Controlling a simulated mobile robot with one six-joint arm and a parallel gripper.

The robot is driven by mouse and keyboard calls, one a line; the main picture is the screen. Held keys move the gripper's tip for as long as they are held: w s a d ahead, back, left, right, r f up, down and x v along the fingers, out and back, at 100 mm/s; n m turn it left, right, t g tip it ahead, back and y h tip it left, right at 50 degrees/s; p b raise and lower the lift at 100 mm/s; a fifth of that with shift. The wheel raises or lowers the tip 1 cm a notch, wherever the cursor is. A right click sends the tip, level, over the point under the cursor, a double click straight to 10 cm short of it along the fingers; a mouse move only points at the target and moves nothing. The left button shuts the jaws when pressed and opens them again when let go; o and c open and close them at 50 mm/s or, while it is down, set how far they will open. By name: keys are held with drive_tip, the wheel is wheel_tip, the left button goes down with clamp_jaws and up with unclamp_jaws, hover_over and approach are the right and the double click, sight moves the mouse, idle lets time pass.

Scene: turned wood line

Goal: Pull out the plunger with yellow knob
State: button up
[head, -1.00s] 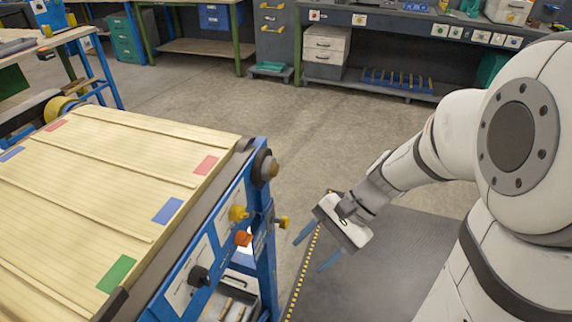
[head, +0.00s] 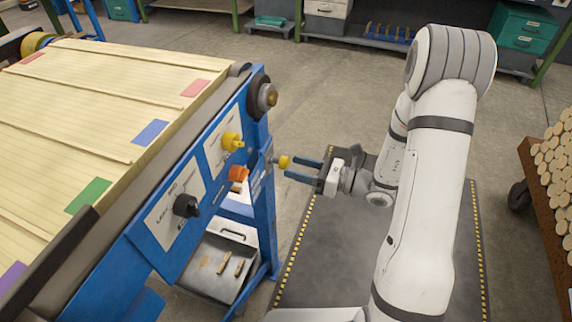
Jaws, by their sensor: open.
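The plunger with the yellow knob (head: 284,162) sticks out to the right from the blue frame's leg in the head view. Nothing shows between the fingers. Another yellow knob (head: 232,142) sits on the blue panel, with an orange knob (head: 238,174) and a black knob (head: 187,206) below it.
The wooden slatted bed (head: 90,110) with coloured patches fills the left. A grey tray (head: 222,268) sits low inside the blue frame. A cart of round wood pieces (head: 556,180) stands at the right edge. The dark floor mat (head: 335,265) is clear.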

sight(288, 165)
drive_tip(key=shift+x, duration=2.3)
drive_tip(key=shift+s, duration=0.1)
clamp_jaws()
